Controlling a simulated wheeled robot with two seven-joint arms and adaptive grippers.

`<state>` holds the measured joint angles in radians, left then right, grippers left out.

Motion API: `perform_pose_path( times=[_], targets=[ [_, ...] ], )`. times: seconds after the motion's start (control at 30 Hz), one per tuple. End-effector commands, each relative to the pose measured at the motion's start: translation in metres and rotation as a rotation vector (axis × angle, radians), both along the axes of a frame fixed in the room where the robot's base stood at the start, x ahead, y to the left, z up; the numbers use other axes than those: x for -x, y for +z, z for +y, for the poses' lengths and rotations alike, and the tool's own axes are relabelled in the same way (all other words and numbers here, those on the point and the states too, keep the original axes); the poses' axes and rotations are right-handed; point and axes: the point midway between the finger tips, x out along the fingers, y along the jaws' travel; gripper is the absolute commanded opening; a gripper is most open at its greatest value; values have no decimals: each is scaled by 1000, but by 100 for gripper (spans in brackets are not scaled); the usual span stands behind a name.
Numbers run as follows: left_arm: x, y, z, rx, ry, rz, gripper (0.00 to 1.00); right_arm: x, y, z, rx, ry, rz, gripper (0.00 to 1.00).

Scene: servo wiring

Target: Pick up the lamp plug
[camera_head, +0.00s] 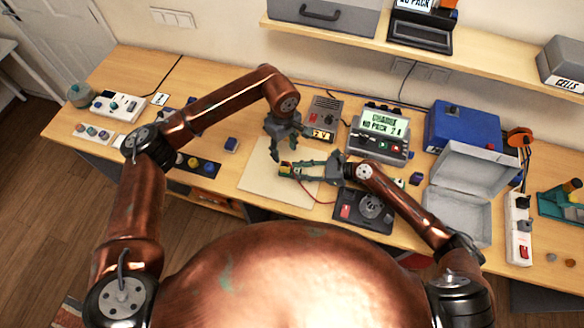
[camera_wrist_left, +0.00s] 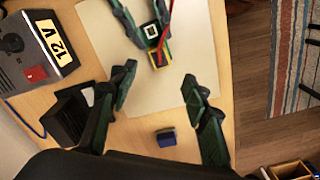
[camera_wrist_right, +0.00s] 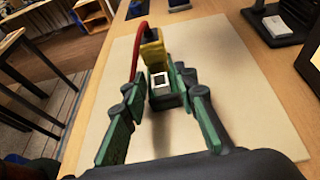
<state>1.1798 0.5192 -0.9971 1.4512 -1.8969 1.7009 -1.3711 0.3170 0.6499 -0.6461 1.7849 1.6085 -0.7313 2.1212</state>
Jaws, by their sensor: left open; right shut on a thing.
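My right gripper (camera_head: 290,169) is shut on a small connector (camera_wrist_right: 154,48) over the pale mat (camera_head: 255,188). The connector has a yellow part with a red wire, and a dark block with a white-edged square is beside it between the fingers. The connector also shows at the top of the left wrist view (camera_wrist_left: 159,52). I cannot tell for certain that it is the lamp plug. My left gripper (camera_head: 283,143) is open and empty, hanging over the mat's far edge, close to the right gripper. A small blue block (camera_head: 231,145) lies left of the mat; it also shows in the left wrist view (camera_wrist_left: 166,137).
A 12 V supply (camera_head: 324,118) and a charger with a screen (camera_head: 380,132) stand behind the mat. A dark device (camera_head: 366,209) sits right of it. An open grey case (camera_head: 455,212), a blue box (camera_head: 462,128) and a power strip (camera_head: 518,228) fill the right side.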

Motion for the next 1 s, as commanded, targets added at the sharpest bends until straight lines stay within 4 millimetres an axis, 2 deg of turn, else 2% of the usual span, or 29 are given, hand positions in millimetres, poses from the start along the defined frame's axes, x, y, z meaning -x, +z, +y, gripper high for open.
perform_pose_path(
  times=[0.17,0.8,1.0],
  targets=[
    [0,5,1,-1,279,-2,48,0,0,0,1,0,0,0],
    [1,24,3,0,1566,-1,48,0,0,0,1,0,0,0],
    [1,29,4,0,1926,-1,48,0,0,0,1,0,0,0]
  ],
)
